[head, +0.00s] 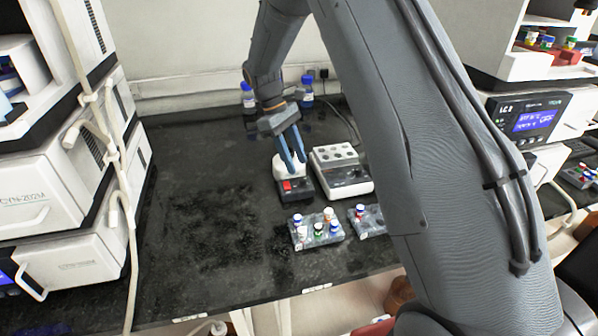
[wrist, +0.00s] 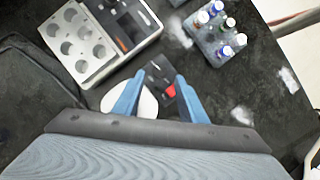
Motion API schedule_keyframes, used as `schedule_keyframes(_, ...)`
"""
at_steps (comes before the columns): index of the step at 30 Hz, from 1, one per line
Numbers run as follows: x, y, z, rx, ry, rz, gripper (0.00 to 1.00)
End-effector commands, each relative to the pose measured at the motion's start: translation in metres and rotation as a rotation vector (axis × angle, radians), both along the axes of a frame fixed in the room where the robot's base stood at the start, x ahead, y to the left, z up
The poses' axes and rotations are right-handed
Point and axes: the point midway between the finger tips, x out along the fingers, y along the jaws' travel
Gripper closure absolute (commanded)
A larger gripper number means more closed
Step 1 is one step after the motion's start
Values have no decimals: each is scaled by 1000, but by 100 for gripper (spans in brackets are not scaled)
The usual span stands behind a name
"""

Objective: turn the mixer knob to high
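A small dark device with a white rounded top and a red switch, which looks like the mixer (head: 294,196), stands on the black bench. It also shows in the wrist view (wrist: 170,92), partly covered by my fingers; its white top (wrist: 145,104) lies toward my gripper. A knob cannot be made out clearly on its dark front panel (wrist: 157,70). My gripper (head: 297,163) points down over the mixer with its two blue fingers apart. In the wrist view the gap between the fingertips (wrist: 160,78) is over the dark panel and holds nothing. Contact cannot be told.
A grey-white block heater (head: 341,171) with round wells stands close right of the mixer. A rack of capped vials (head: 318,231) sits in front, with another rack (head: 366,220) beside it. Blue-capped bottles (head: 307,88) stand behind. The bench left of the mixer is clear.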

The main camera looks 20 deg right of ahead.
Motion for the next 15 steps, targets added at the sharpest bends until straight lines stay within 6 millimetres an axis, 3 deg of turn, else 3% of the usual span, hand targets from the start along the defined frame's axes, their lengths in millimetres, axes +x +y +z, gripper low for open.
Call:
schedule_keyframes(6,7,6,20,1,-1,0,62)
schedule_keyframes(15,7,7,23,1,-1,0,62)
